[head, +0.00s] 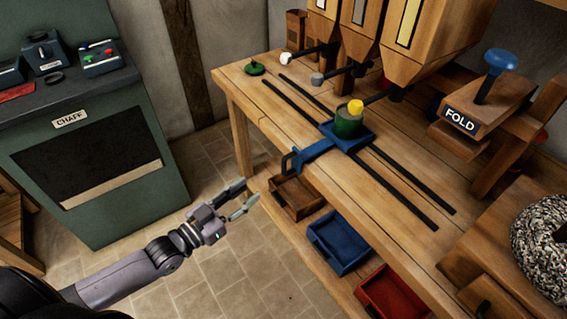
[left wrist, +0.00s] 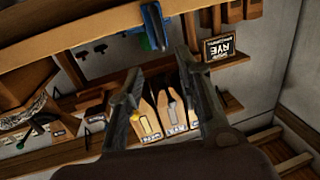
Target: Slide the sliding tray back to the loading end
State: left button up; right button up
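The blue sliding tray (head: 362,139) sits across two dark rails on the wooden bench, around the middle of their length. Its blue arm (head: 318,151) reaches to the bench's front edge and ends in an upright handle (head: 288,163). My right gripper is not in view.
A press marked FOLD (head: 461,120) stands at the right. Brown, blue (head: 341,241) and red bins sit below the bench top. A green CHAFF cabinet (head: 95,150) stands left; the floor between is clear.

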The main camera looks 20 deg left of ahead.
aim_at(284, 162)
pick_arm(q)
jog(key=x, duration=1.4)
jog(key=shift+w+p, duration=0.15)
jog(key=shift+p, duration=0.25)
jog(key=shift+f, duration=0.1)
jog(key=shift+c, duration=0.2)
grip_shut()
